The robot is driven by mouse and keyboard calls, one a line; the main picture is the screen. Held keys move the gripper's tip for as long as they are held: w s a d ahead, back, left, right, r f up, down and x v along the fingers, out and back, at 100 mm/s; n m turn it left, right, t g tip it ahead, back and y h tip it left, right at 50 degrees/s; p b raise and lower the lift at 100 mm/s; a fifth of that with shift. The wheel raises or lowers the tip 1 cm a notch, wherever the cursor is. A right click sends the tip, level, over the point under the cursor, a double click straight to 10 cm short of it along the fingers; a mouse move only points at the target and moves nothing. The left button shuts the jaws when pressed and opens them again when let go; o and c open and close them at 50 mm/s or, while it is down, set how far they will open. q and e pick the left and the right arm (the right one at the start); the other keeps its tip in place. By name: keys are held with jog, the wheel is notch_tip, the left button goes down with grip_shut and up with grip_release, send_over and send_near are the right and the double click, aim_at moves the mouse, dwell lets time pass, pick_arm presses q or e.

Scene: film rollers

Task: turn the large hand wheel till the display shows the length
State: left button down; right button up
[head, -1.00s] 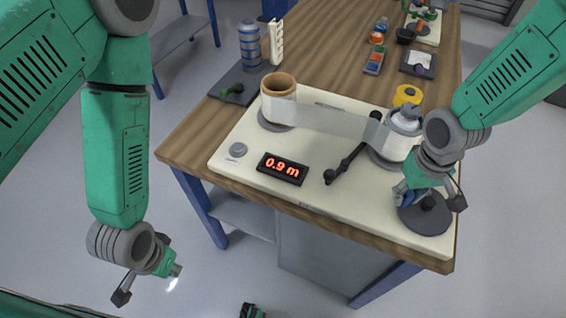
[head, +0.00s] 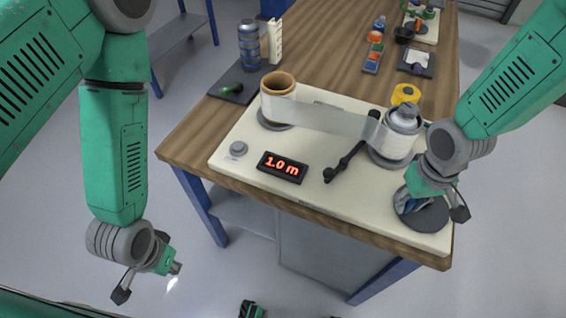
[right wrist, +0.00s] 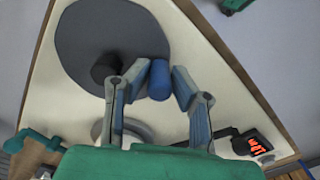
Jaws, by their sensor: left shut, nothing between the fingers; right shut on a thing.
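The large hand wheel (head: 432,216) is a dark grey disc at the front right corner of the cream board. In the right wrist view, the wheel (right wrist: 115,40) shows a black hub (right wrist: 105,68) and a blue handle (right wrist: 160,80) near its rim. My right gripper (right wrist: 161,82) is shut on the blue handle. In the head view it mostly covers the handle and hub. The display (head: 282,167) reads 1.0 m in red digits. My left gripper (head: 172,266) is shut and empty, hanging over the floor left of the table.
Clear film (head: 335,118) runs from a brown-cored roll (head: 278,97) to a white roller (head: 395,138). A black crank-like arm (head: 350,160) lies beside the roller. A grey button (head: 238,149) sits left of the display. Yellow tape (head: 405,94) stands behind the roller.

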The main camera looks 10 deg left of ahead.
jog(key=shift+s+d, duration=0.55)
jog(key=shift+s, duration=0.2)
jog(key=shift+d, duration=0.25)
jog(key=shift+s+d+f+p, duration=0.1)
jog(key=shift+s+d+p, duration=0.15)
jog(key=shift+p, duration=0.15)
jog(key=o, duration=1.7)
jog(key=shift+w+f, duration=0.1)
jog(key=shift+c, duration=0.2)
jog(key=shift+a, duration=0.25)
